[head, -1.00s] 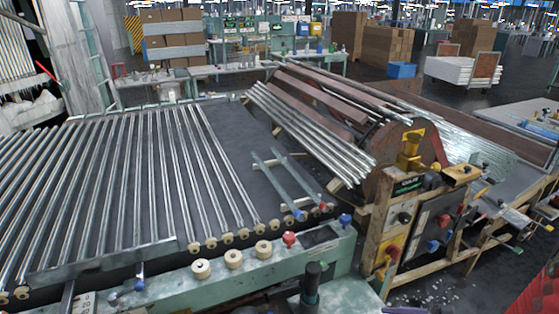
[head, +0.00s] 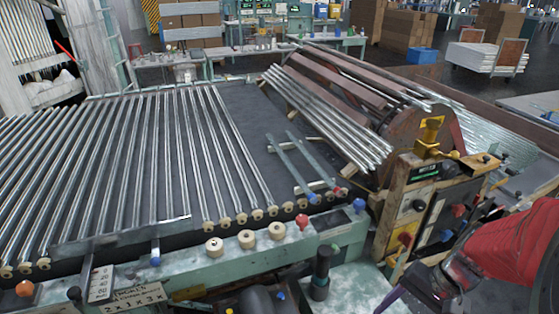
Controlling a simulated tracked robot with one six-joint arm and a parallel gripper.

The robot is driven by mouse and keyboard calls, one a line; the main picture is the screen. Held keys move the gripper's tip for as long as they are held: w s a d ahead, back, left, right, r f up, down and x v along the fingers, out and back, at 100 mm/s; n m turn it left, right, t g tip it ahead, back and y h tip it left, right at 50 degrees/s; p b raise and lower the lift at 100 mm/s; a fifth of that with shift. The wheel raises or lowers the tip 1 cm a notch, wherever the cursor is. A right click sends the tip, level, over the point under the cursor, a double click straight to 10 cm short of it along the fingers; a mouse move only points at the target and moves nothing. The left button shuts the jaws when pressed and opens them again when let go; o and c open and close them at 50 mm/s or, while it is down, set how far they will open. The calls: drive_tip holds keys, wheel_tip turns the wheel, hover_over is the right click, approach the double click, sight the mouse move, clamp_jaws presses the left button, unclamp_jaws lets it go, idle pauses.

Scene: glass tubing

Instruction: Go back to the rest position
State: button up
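A red arm-like part, which I take to be mine, reaches in from the lower right corner of the head view. Its narrower dark end (head: 428,288) is near the bottom edge, in front of the wooden-framed control box. I see nothing clearly held there. Long glass tubes (head: 130,165) lie side by side on the rack at the left. More tubes (head: 325,115) lie in a sloping bundle at the centre right.
A green machine rail (head: 345,228) with round cream knobs (head: 246,239) runs along the front. The wooden-framed control box (head: 408,210) stands right of it. A black upright handle (head: 321,272) rises near the bottom. Cartons (head: 408,28) and a loaded cart (head: 480,60) stand farther back on open floor.

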drive_tip(key=a+r+n+t+h, duration=0.2)
drive_tip(key=a+r+n, duration=0.2)
drive_tip(key=r, duration=0.4)
drive_tip(key=s+a+r+n+t+h, duration=0.1)
drive_tip(key=a+r+n+t+h, duration=0.1)
drive_tip(key=a+r, duration=0.5)
wheel_tip(320, 180, up, 2)
drive_tip(key=shift+a+n+t, duration=0.15)
drive_tip(key=shift+n+t, duration=0.65)
drive_tip(key=shift+n, duration=0.3)
